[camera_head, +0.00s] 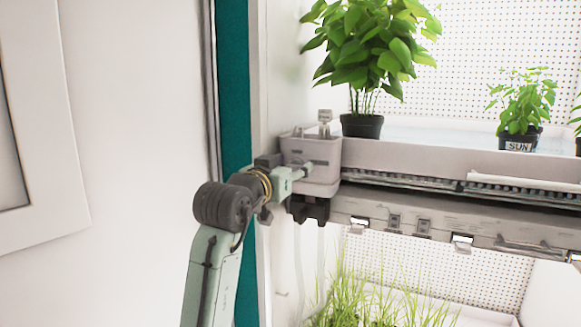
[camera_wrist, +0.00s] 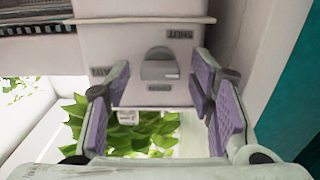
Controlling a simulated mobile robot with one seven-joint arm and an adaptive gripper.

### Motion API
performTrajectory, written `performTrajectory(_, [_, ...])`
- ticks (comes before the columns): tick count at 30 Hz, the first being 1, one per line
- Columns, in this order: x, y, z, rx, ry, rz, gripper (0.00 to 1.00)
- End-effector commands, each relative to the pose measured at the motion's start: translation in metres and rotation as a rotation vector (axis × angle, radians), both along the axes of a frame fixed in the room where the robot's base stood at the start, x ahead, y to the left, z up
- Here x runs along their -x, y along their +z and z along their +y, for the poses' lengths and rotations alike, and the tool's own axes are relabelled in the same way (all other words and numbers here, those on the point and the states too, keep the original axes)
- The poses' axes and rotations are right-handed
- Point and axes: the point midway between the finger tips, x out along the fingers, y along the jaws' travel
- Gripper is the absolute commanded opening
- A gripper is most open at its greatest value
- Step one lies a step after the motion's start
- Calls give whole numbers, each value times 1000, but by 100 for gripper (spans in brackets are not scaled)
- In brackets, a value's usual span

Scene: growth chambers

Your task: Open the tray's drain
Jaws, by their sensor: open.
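The pale tray (camera_head: 420,158) runs along the upper shelf, with a boxy drain housing (camera_head: 318,150) at its left end. In the wrist view, the front of this housing (camera_wrist: 125,38) carries a grey rounded drain knob (camera_wrist: 158,68). A label reading SHUT upside down (camera_wrist: 180,34) is near the knob; other small labels are too blurred to read. My gripper (camera_head: 300,170) is at the housing's left side in the head view. In the wrist view my gripper (camera_wrist: 160,85) is open, its purple pads either side of the knob, with visible gaps. The head view hides the knob.
A leafy potted plant (camera_head: 362,126) stands on the tray near the housing, with a smaller pot marked SUN (camera_head: 519,142) farther right. Grass-like plants (camera_head: 375,300) grow below.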

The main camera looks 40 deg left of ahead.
Motion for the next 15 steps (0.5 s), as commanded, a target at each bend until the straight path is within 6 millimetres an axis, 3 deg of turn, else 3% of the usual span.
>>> performTrajectory(15, [0,0,0,0,0,0,17])
